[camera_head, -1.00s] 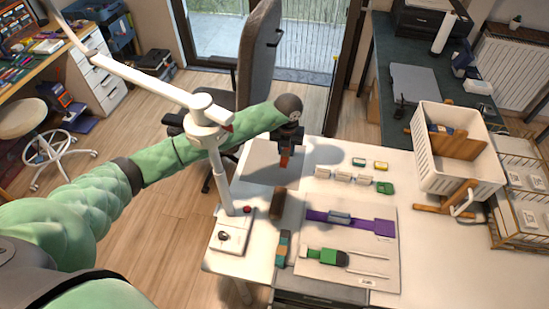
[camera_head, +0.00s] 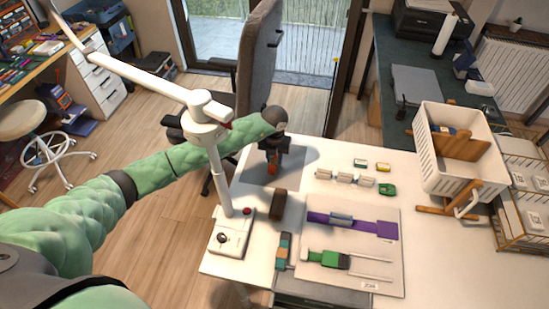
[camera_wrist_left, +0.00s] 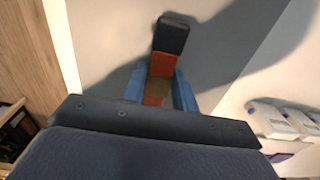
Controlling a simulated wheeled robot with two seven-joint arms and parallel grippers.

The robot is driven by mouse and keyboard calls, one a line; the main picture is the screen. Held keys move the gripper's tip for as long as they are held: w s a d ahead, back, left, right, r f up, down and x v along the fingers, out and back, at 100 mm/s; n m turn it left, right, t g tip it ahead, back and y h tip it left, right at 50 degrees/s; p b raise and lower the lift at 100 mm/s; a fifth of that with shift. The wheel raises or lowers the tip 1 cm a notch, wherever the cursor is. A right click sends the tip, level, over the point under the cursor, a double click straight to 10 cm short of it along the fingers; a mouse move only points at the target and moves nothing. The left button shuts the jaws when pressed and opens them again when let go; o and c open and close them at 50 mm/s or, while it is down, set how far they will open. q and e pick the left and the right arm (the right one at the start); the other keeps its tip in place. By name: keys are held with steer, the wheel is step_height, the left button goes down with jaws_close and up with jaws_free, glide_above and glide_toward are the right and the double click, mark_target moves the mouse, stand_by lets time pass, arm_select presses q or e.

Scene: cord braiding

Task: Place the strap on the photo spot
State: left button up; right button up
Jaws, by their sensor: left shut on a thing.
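The strap (camera_wrist_left: 163,64) is a short banded piece, with a black end, orange-red bands and a brownish band. My left gripper (camera_wrist_left: 158,90) is shut on it; the blue fingers sit on both sides and the black end sticks out beyond them. In the head view my left gripper (camera_head: 271,162) is at the table's far left, with an orange bit of the strap (camera_head: 271,170) showing below it. The grey photo spot (camera_wrist_left: 110,45) lies beneath the strap. I cannot tell whether the strap touches it. My right gripper is not in view.
A white lamp stand (camera_head: 229,238) rises left of my left gripper. A brown block (camera_head: 278,204) lies in front of it. A board (camera_head: 389,271) holds a purple strap (camera_head: 358,224) and a green one (camera_head: 328,259). A white crate (camera_head: 458,150) stands right.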

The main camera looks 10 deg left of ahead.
mark_target(275, 159)
arm_select(q)
steer(key=shift+f, duration=0.1)
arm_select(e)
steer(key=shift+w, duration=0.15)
arm_select(q)
steer(key=o, duration=1)
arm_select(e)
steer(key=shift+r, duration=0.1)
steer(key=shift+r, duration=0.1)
arm_select(q)
step_height(275, 159, up, 12)
steer(key=p, duration=0.4)
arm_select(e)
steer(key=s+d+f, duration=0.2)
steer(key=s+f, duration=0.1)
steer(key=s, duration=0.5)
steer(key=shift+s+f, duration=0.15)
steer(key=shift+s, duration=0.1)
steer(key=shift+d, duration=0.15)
